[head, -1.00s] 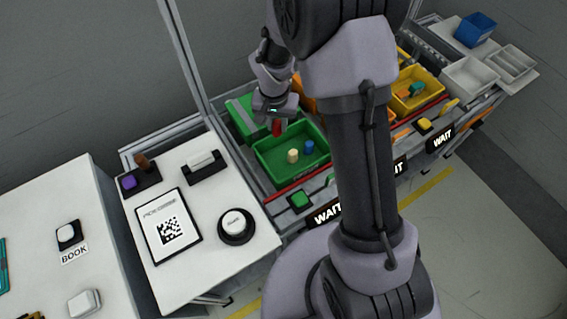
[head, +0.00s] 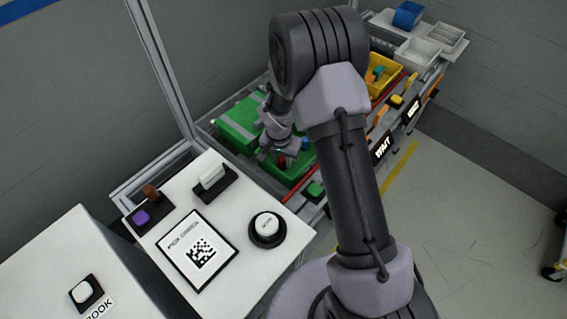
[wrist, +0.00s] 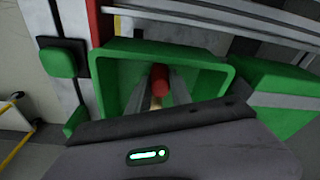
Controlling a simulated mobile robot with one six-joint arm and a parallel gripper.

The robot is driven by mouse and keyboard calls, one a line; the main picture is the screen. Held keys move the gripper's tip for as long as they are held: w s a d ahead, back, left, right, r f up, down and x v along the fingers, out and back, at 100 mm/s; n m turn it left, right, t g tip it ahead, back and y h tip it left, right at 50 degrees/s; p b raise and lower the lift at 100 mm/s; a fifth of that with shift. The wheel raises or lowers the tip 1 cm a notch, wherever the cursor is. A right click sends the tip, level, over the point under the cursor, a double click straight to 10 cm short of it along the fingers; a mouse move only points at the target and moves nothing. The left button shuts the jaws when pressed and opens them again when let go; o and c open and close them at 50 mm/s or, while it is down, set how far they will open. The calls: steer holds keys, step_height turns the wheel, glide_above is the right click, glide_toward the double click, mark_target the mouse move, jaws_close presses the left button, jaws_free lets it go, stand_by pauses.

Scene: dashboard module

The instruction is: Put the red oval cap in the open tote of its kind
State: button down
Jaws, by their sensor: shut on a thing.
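The red oval cap (wrist: 160,80) is between my gripper's fingers (wrist: 152,95) in the wrist view, and the gripper is shut on it. The open green tote (wrist: 165,48) lies beneath and around the cap in that view. In the head view my gripper (head: 282,158) is at the open green tote (head: 285,178), whose inside is mostly hidden by my arm. A tan piece (wrist: 156,103) shows partly behind the fingers. A blue piece (head: 304,144) shows beside my arm. I cannot tell whether the cap touches the tote floor.
A green box with a grey band (head: 240,118) stands beside the open tote. A yellow tote (head: 383,78) with pieces stands farther right, past my arm. A green button (head: 315,190) sits at the tote's front. A white panel with a round button (head: 266,226) is at the left.

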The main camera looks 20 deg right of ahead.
steer(key=shift+f, duration=0.5)
steer(key=c, duration=1.2)
jaws_free()
steer(key=shift+o, duration=0.2)
steer(key=s+a+r+t+p, duration=0.15)
steer(key=s+r, duration=0.25)
steer(key=r, duration=1)
steer(key=s+d+r+p, duration=0.1)
steer(key=s+r+p, duration=0.25)
steer(key=r, duration=1.05)
steer(key=s+a+r+n+t+y, duration=0.1)
steer(key=s+r, duration=0.4)
steer(key=s, duration=0.4)
steer(key=s+a+r+n+t+y, duration=0.1)
steer(key=s+a+r+y, duration=0.1)
steer(key=s+r, duration=0.3)
steer(key=s, duration=0.3)
steer(key=shift+s+a+n+t+b, duration=0.25)
steer(key=shift+s+n+t+b, duration=0.05)
steer(key=shift+s+t+b, duration=0.1)
